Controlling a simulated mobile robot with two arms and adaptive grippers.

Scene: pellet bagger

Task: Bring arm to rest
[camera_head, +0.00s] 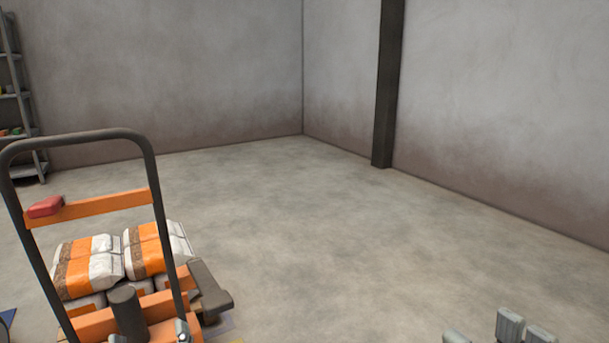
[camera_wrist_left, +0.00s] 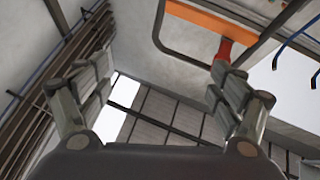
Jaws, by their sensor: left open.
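My left gripper (camera_head: 149,338) barely shows at the bottom edge of the head view, in front of the cart; only small grey tips are visible. In the left wrist view its fingers (camera_wrist_left: 155,88) point up and are spread apart with nothing between them. My right gripper (camera_head: 497,334) shows at the bottom right of the head view. Its grey fingertips point up with an empty gap between them, clear of any object. The rest of both arms is out of the head view.
A cart with a dark tube handle (camera_head: 148,150), an orange bar (camera_head: 105,205) and a red grip (camera_head: 45,207) stands at the left. White-and-orange bags (camera_head: 90,262) are stacked behind it. A shelf (camera_head: 18,100) stands far left. The floor (camera_head: 340,240) in the middle and right is clear.

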